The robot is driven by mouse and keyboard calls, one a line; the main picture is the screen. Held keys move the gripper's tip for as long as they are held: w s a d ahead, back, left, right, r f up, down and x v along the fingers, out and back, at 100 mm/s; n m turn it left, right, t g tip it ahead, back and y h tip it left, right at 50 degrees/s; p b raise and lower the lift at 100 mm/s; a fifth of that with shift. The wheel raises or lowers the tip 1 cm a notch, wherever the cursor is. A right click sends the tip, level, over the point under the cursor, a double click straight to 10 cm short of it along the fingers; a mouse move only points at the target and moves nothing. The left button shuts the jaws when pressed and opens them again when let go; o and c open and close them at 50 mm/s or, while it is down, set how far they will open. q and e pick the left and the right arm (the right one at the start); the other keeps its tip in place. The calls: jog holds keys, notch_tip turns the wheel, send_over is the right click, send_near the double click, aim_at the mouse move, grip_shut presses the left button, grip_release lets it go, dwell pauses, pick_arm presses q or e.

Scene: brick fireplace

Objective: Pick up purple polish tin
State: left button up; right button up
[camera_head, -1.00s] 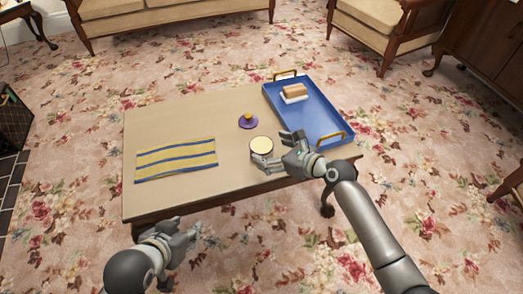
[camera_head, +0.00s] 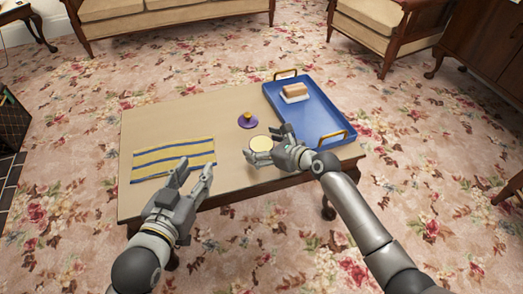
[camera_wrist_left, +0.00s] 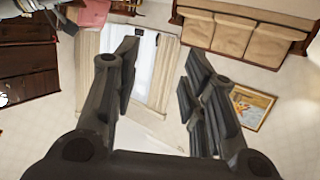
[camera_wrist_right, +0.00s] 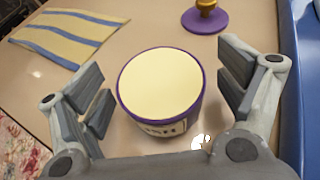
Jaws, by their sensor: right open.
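The polish tin (camera_head: 259,143) is round, with a cream top, a purple rim and a label. It stands upright on the table near its front edge. In the right wrist view the tin (camera_wrist_right: 160,85) sits between the spread fingers of my right gripper (camera_wrist_right: 164,88), with gaps on both sides. My right gripper (camera_head: 264,142) is open at the tin. A purple disc with a gold knob (camera_head: 247,120), like a lid, lies just behind the tin. My left gripper (camera_head: 197,163) is open and empty over the table's front, beside the striped cloth.
The beige table (camera_head: 190,112) carries a yellow and blue striped cloth (camera_head: 160,158) at the left. A blue tray (camera_head: 318,120) with gold handles is at the right, close to my right gripper. On it a tan block (camera_head: 296,90) rests on a white dish. The table's back left is clear.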

jog(key=shift+w+a, duration=0.15)
jog(key=shift+c, duration=0.5)
jog(key=c, duration=1.2)
jog(key=shift+o, duration=0.2)
